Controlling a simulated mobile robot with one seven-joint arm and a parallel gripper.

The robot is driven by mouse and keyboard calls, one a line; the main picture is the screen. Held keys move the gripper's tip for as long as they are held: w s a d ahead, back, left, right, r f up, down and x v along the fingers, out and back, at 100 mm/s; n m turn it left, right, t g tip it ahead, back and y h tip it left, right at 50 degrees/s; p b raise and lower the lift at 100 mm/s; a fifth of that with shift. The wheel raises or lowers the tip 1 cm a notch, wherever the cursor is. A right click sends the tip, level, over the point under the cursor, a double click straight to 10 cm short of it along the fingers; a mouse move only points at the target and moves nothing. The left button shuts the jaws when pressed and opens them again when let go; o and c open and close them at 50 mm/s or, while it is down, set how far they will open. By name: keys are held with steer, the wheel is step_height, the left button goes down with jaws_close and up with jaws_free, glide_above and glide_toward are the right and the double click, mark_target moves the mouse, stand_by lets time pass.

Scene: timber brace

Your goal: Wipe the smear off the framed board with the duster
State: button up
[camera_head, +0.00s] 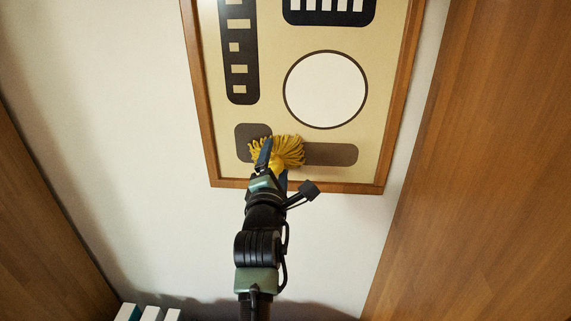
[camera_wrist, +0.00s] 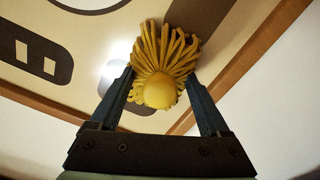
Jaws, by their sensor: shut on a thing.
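The framed board (camera_head: 270,100) hangs on the wall, beige with dark printed shapes and a wooden frame. It also shows in the wrist view (camera_wrist: 105,35). My gripper (camera_head: 269,163) is shut on the yellow duster (camera_head: 291,151), near the board's lower edge. In the wrist view the duster (camera_wrist: 158,92) sits between the two fingers, its strands fanned towards the board. The strands overlap grey-brown shapes low on the board; whether they touch it I cannot tell. I cannot make out a smear distinct from the printed shapes; the duster hides part of the surface.
Wooden panels stand on the left (camera_head: 40,220) and right (camera_head: 480,170). White wall (camera_head: 150,120) is bare around the frame. A few pale and teal upright items (camera_head: 150,313) show at the bottom left. The frame's raised wooden edge (camera_head: 300,187) runs just below the duster.

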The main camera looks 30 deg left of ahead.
steer(key=shift+s+a, duration=0.25)
steer(key=shift+a, duration=0.35)
steer(key=shift+r, duration=0.1)
steer(key=shift+s, duration=0.1)
steer(key=shift+s+d+p, duration=0.15)
steer(key=shift+s+p, duration=0.35)
steer(key=shift+p, duration=0.15)
steer(key=shift+p+v, duration=1.15)
steer(key=shift+v, duration=1.15)
steer(key=shift+w+d, duration=0.1)
steer(key=shift+d, duration=0.1)
steer(key=p+v, duration=0.2)
steer(key=v, duration=0.1)
